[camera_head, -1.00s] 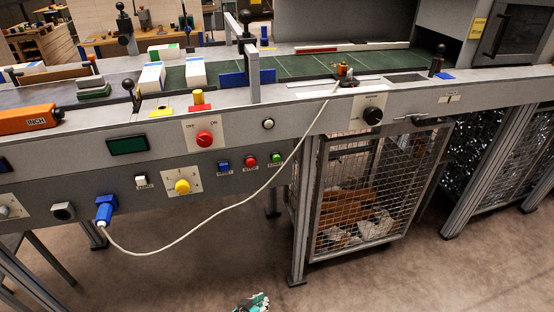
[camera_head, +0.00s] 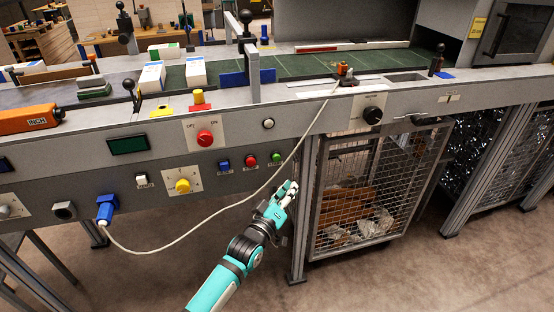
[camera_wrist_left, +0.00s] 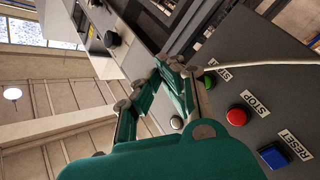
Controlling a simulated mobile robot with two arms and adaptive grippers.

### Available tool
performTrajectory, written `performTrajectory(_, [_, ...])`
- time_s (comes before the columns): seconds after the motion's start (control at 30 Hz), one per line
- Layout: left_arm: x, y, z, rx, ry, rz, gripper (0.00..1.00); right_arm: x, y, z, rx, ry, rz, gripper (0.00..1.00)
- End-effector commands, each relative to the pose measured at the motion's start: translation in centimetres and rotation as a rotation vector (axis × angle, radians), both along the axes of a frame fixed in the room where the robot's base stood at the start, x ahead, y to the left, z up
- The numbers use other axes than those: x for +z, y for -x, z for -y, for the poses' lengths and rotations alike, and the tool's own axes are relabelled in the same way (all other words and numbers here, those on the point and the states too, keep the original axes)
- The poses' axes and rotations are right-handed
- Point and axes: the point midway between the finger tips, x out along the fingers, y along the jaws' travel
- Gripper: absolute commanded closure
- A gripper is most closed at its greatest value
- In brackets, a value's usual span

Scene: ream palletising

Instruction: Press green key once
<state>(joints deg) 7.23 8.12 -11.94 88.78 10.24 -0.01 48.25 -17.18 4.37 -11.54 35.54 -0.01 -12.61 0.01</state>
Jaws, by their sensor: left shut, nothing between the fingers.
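The green key (camera_head: 276,157) is a small round button on the front panel, at the right end of a row with the red STOP key (camera_head: 250,160) and the blue RESET key (camera_head: 223,165). In the left wrist view the green key (camera_wrist_left: 209,80) is partly hidden behind a fingertip. My left gripper (camera_head: 291,187) is shut and empty, below and slightly right of the green key. In the left wrist view its fingers (camera_wrist_left: 182,68) point toward the panel beside the green key; I cannot tell whether they touch it. My right gripper is not in view.
A white cable (camera_head: 215,205) hangs from the blue plug (camera_head: 106,207) up past the green key to the bench top. A wire-mesh bin (camera_head: 370,195) stands under the bench, right of my gripper. Above are a red knob (camera_head: 205,138) and a white button (camera_head: 268,124).

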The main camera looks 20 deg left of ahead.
Motion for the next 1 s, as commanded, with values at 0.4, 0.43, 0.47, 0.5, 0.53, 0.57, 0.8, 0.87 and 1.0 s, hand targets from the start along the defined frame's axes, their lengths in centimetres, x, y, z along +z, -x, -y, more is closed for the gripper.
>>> performTrajectory(0.4, [-0.4, -2.1, -1.5, 0.001, -0.006, 0.002, 1.00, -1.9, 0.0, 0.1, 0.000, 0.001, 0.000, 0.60])
performTrajectory(0.43, [-0.4, -2.5, -1.7, 0.001, -0.006, 0.002, 1.00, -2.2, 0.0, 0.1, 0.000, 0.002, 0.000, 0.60])
performTrajectory(0.47, [-0.5, -2.8, -2.0, 0.002, -0.006, 0.001, 1.00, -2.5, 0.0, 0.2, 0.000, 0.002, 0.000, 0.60])
performTrajectory(0.5, [-0.5, -3.3, -2.3, 0.000, -0.005, 0.002, 1.00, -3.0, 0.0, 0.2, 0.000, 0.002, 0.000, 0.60])
performTrajectory(0.53, [-0.5, -3.7, -2.5, 0.001, -0.006, 0.003, 1.00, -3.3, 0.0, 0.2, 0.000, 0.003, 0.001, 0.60])
performTrajectory(0.57, [-0.6, -4.1, -2.8, 0.000, -0.006, 0.002, 1.00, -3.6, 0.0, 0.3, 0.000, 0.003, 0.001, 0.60])
performTrajectory(0.8, [-0.3, -6.4, -4.3, 0.000, -0.004, -0.001, 1.00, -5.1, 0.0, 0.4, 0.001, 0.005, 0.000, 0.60])
performTrajectory(0.87, [-0.3, -6.7, -4.6, 0.000, -0.004, -0.001, 1.00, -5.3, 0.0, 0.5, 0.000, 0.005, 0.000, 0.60])
performTrajectory(1.0, [-0.2, -7.2, -4.9, 0.000, -0.003, -0.002, 1.00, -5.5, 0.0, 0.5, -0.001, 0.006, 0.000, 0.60])
